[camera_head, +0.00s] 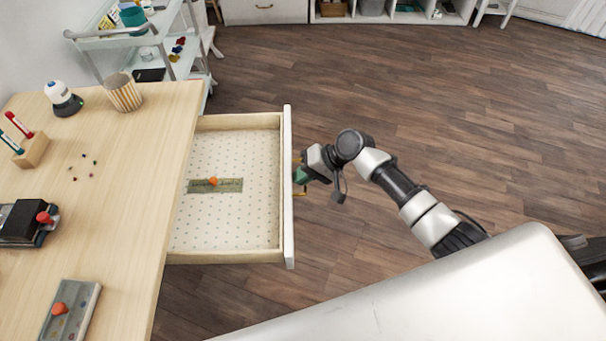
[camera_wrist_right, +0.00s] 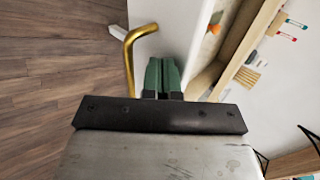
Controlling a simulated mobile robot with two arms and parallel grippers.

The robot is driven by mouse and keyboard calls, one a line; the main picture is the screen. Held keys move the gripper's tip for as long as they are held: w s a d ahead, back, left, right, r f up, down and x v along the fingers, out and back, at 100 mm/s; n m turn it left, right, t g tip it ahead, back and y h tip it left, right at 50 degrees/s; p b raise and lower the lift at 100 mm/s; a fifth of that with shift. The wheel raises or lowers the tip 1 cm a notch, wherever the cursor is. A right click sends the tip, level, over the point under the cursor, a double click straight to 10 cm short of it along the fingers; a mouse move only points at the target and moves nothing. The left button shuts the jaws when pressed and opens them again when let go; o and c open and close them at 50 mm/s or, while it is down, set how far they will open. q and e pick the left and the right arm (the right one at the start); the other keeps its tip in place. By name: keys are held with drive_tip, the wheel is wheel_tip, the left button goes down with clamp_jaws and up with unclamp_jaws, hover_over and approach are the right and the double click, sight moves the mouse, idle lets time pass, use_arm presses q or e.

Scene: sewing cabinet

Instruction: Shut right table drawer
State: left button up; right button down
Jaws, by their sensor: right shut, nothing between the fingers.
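The right table drawer (camera_head: 233,257) is pulled well out from the wooden table (camera_head: 130,180). Its white front panel (camera_head: 288,215) faces right. Inside, a dotted lining holds a green strip with a small orange thing (camera_head: 213,181) on it. My right gripper (camera_head: 301,175) is at the outer side of the front, near the middle. In the right wrist view, its green fingers (camera_wrist_right: 162,76) are together and empty, close to the white front panel (camera_wrist_right: 175,30). The brass handle (camera_wrist_right: 129,60) is beside the fingers, not between them. Whether the fingertips touch the panel is unclear. My left gripper is not in view.
The table holds a striped cup (camera_head: 123,92), a wooden tube rack (camera_head: 32,152), a black device (camera_head: 22,222) and a grey tray (camera_head: 88,300). A glass cart (camera_head: 120,40) stands behind it. The wooden floor (camera_head: 420,100) to the right is clear.

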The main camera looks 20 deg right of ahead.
hover_over(255, 192)
drive_tip(key=w+a+b, duration=0.1)
drive_tip(key=a, duration=0.3)
drive_tip(key=w+a+b, duration=0.1)
drive_tip(key=a, duration=0.3)
drive_tip(key=w+a+b, duration=0.1)
drive_tip(key=a, duration=0.3)
drive_tip(key=shift+w+a, duration=0.3)
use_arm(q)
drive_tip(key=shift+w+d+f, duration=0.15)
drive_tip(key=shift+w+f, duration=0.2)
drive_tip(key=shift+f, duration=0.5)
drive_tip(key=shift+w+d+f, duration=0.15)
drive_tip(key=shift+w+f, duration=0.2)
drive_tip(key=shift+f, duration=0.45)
use_arm(e)
drive_tip(key=shift+w+a, duration=0.35)
drive_tip(key=shift+a, duration=0.55)
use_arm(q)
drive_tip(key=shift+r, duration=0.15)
use_arm(e)
drive_tip(key=shift+d, duration=0.1)
